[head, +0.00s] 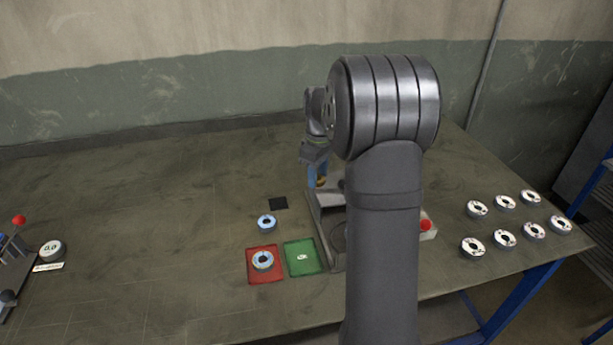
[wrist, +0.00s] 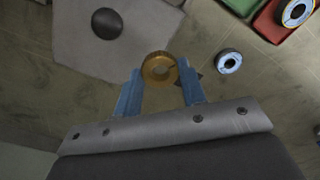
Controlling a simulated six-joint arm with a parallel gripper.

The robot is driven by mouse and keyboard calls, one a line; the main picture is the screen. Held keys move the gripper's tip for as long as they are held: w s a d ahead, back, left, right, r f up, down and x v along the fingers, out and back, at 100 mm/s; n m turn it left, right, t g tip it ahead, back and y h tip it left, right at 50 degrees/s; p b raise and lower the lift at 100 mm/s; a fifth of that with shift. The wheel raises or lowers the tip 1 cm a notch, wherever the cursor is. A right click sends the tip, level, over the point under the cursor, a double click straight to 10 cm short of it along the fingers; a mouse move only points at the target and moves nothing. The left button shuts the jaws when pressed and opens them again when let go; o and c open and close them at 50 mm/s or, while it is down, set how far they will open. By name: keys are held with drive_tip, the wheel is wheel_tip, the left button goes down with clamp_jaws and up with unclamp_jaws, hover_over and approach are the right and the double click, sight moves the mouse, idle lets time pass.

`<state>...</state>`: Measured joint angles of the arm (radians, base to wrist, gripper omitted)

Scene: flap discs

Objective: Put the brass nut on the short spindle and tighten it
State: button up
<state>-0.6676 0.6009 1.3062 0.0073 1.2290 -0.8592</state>
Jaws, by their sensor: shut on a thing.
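My gripper (head: 317,178) is shut on the brass nut (wrist: 160,82), with one blue finger on each side of it in the wrist view. The nut also shows in the head view (head: 321,183) as a small gold patch at the fingertips. It is held over the grey metal fixture (head: 327,220), near the fixture's back part. In the wrist view a light grey plate (wrist: 75,45) with a dark round spot (wrist: 107,23) lies left of the nut. I cannot make out the short spindle; my arm hides much of the fixture.
A flap disc (head: 263,260) lies on a red pad (head: 255,277), beside a green pad (head: 297,270). Several discs (head: 505,239) stand right. A red button (head: 426,225) is beside my arm.

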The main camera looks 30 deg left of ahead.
drive_tip(key=shift+n, duration=0.7)
drive_tip(key=d, duration=0.2)
drive_tip(key=s+d, duration=0.1)
drive_tip(key=d, duration=0.1)
drive_tip(key=d+r, duration=0.1)
drive_tip(key=d, duration=0.1)
drive_tip(key=shift+s+d, duration=0.3)
drive_tip(key=shift+m, duration=0.9)
drive_tip(key=s+d, duration=0.1)
drive_tip(key=d, duration=0.1)
drive_tip(key=s+d+f, duration=0.1)
drive_tip(key=d, duration=0.4)
drive_tip(key=shift+s+d+f, duration=0.15)
drive_tip(key=shift+s+d, duration=0.15)
drive_tip(key=shift+s, duration=0.1)
drive_tip(key=shift+f, duration=1.7)
drive_tip(key=shift+f, duration=0.95)
drive_tip(key=shift+f, duration=0.7)
